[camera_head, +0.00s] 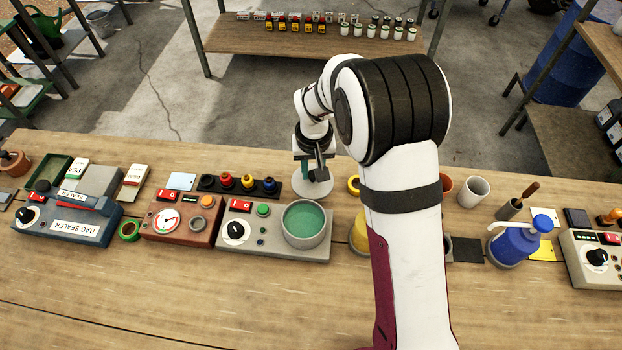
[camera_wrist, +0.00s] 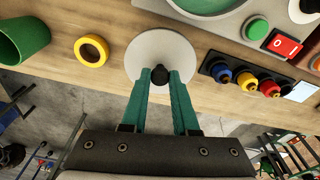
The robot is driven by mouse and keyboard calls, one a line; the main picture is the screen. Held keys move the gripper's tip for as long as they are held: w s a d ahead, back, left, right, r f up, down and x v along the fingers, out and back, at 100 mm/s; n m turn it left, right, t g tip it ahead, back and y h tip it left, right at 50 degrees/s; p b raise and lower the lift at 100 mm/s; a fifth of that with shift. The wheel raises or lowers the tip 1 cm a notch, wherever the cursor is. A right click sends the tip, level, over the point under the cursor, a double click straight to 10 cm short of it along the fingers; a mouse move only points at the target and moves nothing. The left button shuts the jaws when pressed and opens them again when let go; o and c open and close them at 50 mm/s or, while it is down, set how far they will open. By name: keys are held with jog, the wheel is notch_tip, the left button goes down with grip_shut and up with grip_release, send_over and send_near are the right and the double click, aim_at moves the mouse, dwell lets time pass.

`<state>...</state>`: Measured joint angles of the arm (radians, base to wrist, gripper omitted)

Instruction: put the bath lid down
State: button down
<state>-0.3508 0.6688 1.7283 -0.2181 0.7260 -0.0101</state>
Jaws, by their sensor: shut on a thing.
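The bath lid is a pale round disc (camera_head: 314,185) with a dark knob, behind the bath in the head view. In the wrist view the lid (camera_wrist: 150,50) is over the wooden bench near its far edge. My gripper (camera_wrist: 160,78) is shut on the lid's dark knob; in the head view my gripper (camera_head: 311,162) partly covers the lid. The lid looks flat, but I cannot tell whether it touches the bench. The bath (camera_head: 306,243) is a round grey pot with green liquid, uncovered, on a grey control unit (camera_head: 262,240).
A row of coloured knobs on a black strip (camera_head: 240,187) lies left of the lid. A yellow ring (camera_wrist: 92,50) and a green cup (camera_wrist: 24,36) are on its other side. A red unit (camera_head: 180,222) stands left of the bath. The front of the bench (camera_head: 200,305) is clear.

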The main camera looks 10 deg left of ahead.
aim_at(311, 178)
jog(key=f, duration=0.4)
jog(key=shift+a+f, duration=0.15)
jog(key=shift+a, duration=0.1)
jog(key=shift+f, duration=0.15)
jog(key=c, duration=0.7)
grip_release()
notch_tip(311, 178, up, 12)
jog(key=s, duration=0.1)
jog(key=s+d+r+m, duration=0.3)
jog(key=s+d+r, duration=0.45)
jog(key=s, duration=0.35)
jog(key=s+d+m, duration=0.1)
jog(key=s, duration=0.4)
jog(key=s+d+m+g+y, duration=0.1)
jog(key=s+d+m, duration=0.1)
jog(key=s, duration=0.4)
jog(key=s+d+m, duration=0.1)
jog(key=s, duration=0.5)
jog(key=shift+s+d+m+g+y, duration=0.2)
jog(key=shift+d+m+g+y, duration=0.1)
jog(key=shift+m, duration=0.1)
